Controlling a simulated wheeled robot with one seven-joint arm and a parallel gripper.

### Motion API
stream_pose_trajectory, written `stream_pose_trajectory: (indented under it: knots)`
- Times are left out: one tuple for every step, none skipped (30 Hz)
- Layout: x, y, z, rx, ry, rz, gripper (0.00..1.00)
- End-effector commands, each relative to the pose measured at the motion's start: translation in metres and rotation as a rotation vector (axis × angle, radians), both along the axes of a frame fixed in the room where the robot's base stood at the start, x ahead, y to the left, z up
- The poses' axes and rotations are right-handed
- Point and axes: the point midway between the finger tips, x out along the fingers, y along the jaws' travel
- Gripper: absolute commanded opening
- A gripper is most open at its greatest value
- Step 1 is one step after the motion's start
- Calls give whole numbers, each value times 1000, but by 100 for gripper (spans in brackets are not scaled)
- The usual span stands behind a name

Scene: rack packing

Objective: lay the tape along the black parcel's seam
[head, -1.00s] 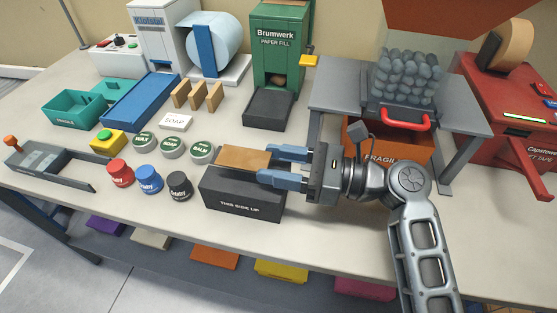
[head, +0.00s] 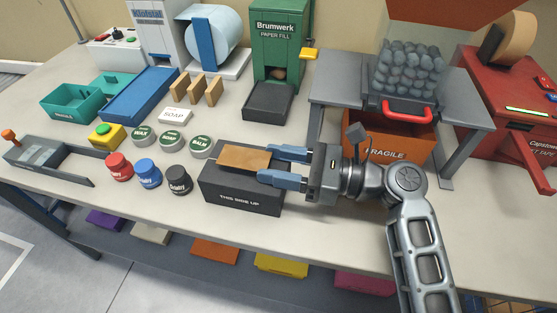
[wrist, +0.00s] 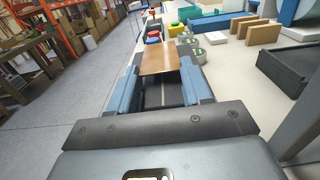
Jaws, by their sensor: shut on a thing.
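The black parcel (head: 240,198), marked "THIS SIDE UP", stands near the front edge of the bench. A brown strip of tape (head: 243,157) lies flat at its top, over the left and middle part. My gripper (head: 281,167) comes in from the right, just over the parcel, its blue fingers shut on the right end of the tape. In the wrist view the tape (wrist: 159,58) stretches ahead from between the fingertips. The parcel's dark top shows between the fingers, with a thin lighter line along it. I cannot tell whether the tape touches the parcel along its full length.
Red, blue and black jars (head: 149,175) stand left of the parcel, with round tins (head: 171,141) behind them. A dark tray (head: 268,102) sits under the green paper-fill machine (head: 282,42). An orange "FRAGILE" box (head: 400,146) is behind my arm. A red tape machine (head: 500,100) stands far right.

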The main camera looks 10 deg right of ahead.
Motion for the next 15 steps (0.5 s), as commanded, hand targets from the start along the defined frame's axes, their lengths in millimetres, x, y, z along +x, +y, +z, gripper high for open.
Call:
stream_pose_trajectory:
  knots:
    - [0, 0, -1, 0, 0, 0, 21]
    - [0, 0, -2, 0, 0, 0, 21]
    - [0, 0, -3, 0, 0, 0, 21]
    - [0, 0, -3, 0, 0, 0, 21]
    - [0, 0, -2, 0, 0, 0, 52]
    - [0, 0, -2, 0, 0, 0, 55]
    - [0, 0, -2, 0, 0, 0, 58]
    - [0, 0, -2, 0, 0, 0, 61]
    - [0, 0, -2, 0, 0, 0, 65]
    - [0, 0, -2, 0, 0, 0, 68]
    - [0, 0, -2, 0, 0, 0, 71]
    - [0, 0, -2, 0, 0, 0, 74]
    - [0, 0, -2, 0, 0, 0, 77]
    - [0, 0, -2, 0, 0, 0, 78]
    - [0, 0, -2, 0, 0, 0, 78]
